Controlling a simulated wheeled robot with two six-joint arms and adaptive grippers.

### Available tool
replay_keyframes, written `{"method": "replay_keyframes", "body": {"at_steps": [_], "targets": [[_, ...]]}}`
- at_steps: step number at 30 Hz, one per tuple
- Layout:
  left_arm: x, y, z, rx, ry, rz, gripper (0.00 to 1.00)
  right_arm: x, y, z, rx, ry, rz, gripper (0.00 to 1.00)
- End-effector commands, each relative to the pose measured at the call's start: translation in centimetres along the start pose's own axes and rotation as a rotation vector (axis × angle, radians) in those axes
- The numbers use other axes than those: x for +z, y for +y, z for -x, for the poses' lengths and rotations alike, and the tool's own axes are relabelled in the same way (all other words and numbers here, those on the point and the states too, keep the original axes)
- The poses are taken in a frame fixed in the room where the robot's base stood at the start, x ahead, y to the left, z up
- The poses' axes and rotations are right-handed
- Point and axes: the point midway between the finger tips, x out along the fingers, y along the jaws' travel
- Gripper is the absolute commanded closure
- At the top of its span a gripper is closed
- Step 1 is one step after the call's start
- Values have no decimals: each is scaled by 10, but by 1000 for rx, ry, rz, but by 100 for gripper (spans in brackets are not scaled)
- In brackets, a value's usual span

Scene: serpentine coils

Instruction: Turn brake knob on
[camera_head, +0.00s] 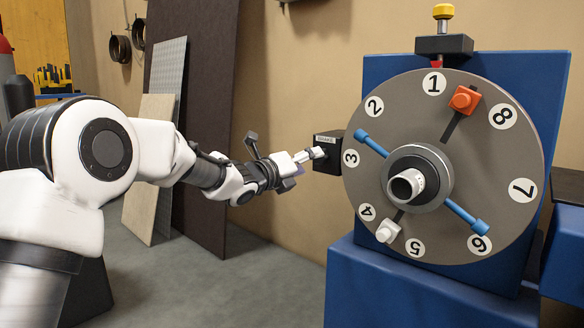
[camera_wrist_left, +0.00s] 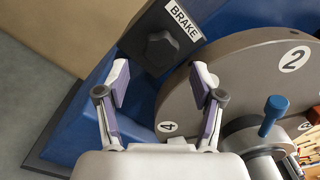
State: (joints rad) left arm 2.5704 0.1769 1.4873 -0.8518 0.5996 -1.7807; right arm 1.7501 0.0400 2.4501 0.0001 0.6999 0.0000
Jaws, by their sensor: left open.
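The brake box (camera_head: 331,162) is a small black box on the left side of the blue machine. In the left wrist view it carries a white BRAKE label (camera_wrist_left: 182,23) and a dark, many-sided brake knob (camera_wrist_left: 161,52). In the head view the knob is hidden behind the gripper. My left gripper (camera_wrist_left: 162,77) is open and empty, with one finger on each side below the knob in the wrist view. In the head view the left gripper (camera_head: 309,155) is close to the box's left side. I cannot tell whether it touches. My right gripper is not in view.
A large grey numbered disc (camera_head: 470,200) with blue handles stands right of the box, close to the left gripper's finger in the wrist view. A blue base (camera_head: 400,290) is below. Dark and pale panels (camera_head: 203,130) lean on the wall behind my arm.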

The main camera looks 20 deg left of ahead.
Motion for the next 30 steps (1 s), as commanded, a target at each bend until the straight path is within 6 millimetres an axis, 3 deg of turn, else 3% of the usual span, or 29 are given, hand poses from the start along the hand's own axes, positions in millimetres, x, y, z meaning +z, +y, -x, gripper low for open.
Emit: {"method": "replay_keyframes", "body": {"at_steps": [6, 10, 26, 29, 30], "targets": [[1, 0, 56, -1, -2, 5, 33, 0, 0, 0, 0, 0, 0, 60], [0, 0, 74, -1, -1, 2, 33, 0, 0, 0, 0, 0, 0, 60], [-3, 3, 77, 3, 4, 2, 33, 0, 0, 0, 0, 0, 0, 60], [-22, 23, 70, 34, 38, 15, 33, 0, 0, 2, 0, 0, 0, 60], [-38, 38, 64, 56, 65, 22, 33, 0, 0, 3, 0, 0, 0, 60]]}}
